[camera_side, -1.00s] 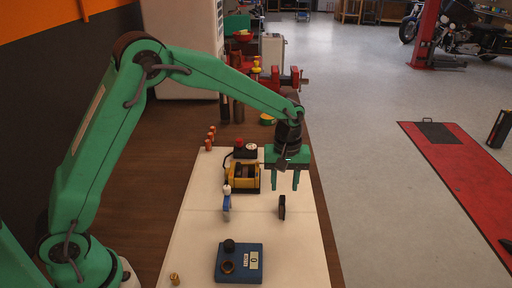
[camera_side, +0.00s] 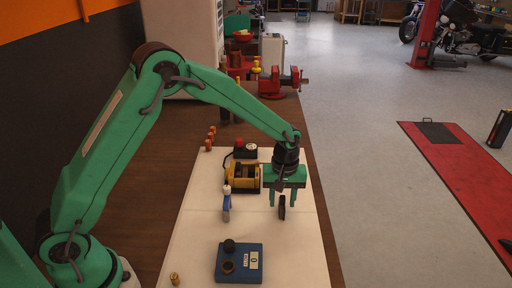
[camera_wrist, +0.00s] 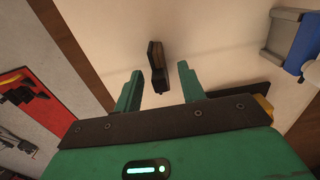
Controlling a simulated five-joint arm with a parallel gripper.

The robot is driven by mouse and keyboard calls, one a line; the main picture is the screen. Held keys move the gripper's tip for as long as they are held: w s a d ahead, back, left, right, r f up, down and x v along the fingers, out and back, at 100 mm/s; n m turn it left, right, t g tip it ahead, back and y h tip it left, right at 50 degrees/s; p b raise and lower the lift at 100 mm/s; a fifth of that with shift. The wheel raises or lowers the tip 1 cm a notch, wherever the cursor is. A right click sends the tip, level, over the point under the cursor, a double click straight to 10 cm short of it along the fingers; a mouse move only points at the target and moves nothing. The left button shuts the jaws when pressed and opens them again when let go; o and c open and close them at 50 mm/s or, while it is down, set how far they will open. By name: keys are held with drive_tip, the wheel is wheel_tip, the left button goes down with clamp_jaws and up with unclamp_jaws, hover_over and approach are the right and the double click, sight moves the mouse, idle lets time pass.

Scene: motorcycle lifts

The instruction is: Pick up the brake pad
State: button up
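The brake pad (camera_side: 282,209) is a small dark plate standing on edge on the white mat. In the wrist view the brake pad (camera_wrist: 156,62) shows dark with a brown face, lying ahead of and roughly between the fingertips. My gripper (camera_side: 283,202) is green and points down with its fingers apart. In the side view its fingertips are at about the height of the brake pad, with one finger overlapping it in the picture. In the wrist view my gripper (camera_wrist: 158,85) is open, with clear gaps on both sides of the pad. Contact is not visible.
A blue and white bottle (camera_side: 227,204) stands left of the pad. A yellow and black device (camera_side: 242,178) is behind it. A blue scale (camera_side: 239,263) sits in front. The white mat (camera_side: 300,245) is bare at the right front. A red vise (camera_side: 280,82) is at the back.

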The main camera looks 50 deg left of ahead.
drive_tip(key=shift+f, duration=0.9)
clamp_jaws()
